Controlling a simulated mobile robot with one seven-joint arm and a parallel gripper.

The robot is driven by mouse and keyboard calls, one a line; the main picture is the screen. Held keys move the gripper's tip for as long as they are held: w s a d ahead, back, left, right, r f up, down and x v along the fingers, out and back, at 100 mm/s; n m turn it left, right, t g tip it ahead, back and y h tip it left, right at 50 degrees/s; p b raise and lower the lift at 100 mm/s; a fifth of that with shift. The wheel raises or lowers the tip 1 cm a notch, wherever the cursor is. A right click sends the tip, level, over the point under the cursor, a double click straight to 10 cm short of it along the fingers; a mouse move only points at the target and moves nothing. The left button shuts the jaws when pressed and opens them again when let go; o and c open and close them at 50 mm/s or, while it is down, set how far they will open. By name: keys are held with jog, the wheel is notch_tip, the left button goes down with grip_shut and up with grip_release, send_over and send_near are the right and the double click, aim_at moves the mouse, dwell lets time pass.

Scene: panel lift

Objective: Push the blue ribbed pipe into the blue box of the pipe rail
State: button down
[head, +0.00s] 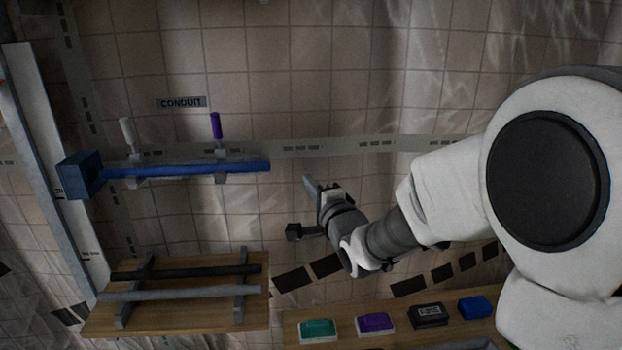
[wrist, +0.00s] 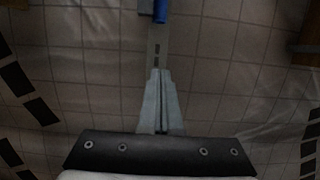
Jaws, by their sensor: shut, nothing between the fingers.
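The blue ribbed pipe (head: 190,169) lies along the pipe rail in the head view, its left end meeting the blue box (head: 80,174). I cannot tell how far it sits inside. Grey clips hold it, one with a white handle (head: 127,132) and one with a purple handle (head: 216,125). My gripper (head: 308,182) is right of the pipe's free right end, apart from it. In the wrist view my gripper (wrist: 161,75) is shut and empty, and the pipe's blue end (wrist: 160,12) shows ahead at the top.
Below the rail, a wooden shelf (head: 195,318) carries a black pipe (head: 190,271) and a grey pipe (head: 185,290). At the lower right, another board holds teal (head: 319,330), purple (head: 375,322), black (head: 428,314) and blue (head: 475,307) blocks. A "CONDUIT" sign (head: 181,103) hangs above.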

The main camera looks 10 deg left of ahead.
aim_at(248, 167)
jog(key=w+a+p, duration=0.2)
jog(key=w+a, duration=0.5)
jog(key=a, duration=0.1)
dwell(0.5)
jog(key=a+b, duration=0.1)
jog(key=a, duration=0.1)
jog(key=s+a+b, duration=0.1)
jog(key=a+b, duration=0.2)
jog(key=a, duration=0.1)
jog(key=shift+s+a+f+b, duration=0.1)
jog(key=shift+s+a+b, duration=0.05)
jog(key=shift+s+b, duration=0.15)
jog(key=shift+s+a, duration=0.1)
jog(key=shift+a, duration=0.15)
